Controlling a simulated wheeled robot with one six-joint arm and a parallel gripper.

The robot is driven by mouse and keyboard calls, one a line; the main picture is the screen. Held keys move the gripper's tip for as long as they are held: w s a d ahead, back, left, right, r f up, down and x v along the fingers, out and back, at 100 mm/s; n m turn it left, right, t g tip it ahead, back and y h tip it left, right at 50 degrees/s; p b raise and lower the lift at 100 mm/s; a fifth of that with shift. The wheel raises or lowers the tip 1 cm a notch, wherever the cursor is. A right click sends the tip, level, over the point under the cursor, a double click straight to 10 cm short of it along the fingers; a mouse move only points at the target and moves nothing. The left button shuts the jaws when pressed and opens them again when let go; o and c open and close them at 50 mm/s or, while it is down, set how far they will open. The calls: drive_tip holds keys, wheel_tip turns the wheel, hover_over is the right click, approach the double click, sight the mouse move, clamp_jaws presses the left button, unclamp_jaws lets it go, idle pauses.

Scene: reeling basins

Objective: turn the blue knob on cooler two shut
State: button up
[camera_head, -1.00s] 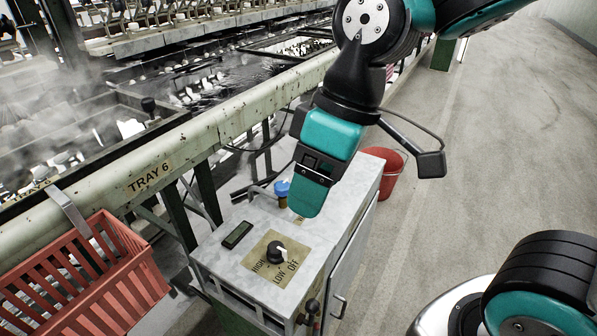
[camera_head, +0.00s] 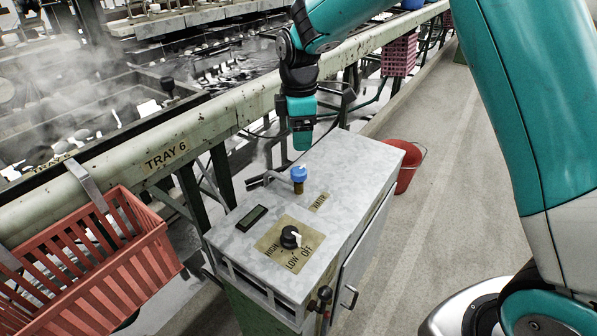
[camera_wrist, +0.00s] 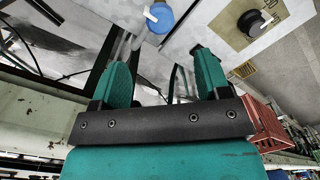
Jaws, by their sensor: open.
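The blue knob (camera_head: 299,171) sits on a short brass stem on top of the grey metal cabinet (camera_head: 340,165), beside a "WATER" label. No cooler number is legible. A pale pipe runs from the stem toward the rail. In the wrist view the blue knob (camera_wrist: 162,20) bears a white mark and lies just beyond the fingertips, roughly midway between them. My gripper (camera_head: 302,146) hangs above and behind the knob, apart from it. It also shows in the wrist view (camera_wrist: 163,55), its two teal fingers spread with nothing between them.
A black dial (camera_head: 290,237) marked HIGH, LOW, OFF and a small dark display (camera_head: 252,218) are on the cabinet top. A red crate (camera_head: 95,262) hangs on the TRAY 6 rail (camera_head: 215,118). A red bucket (camera_head: 408,168) stands behind the cabinet.

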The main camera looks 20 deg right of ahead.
sight(299, 170)
wheel_tip(299, 170, down, 10)
drive_tip(key=shift+f+b, duration=0.25)
drive_tip(key=shift+b, duration=0.55)
drive_tip(key=c, duration=0.9)
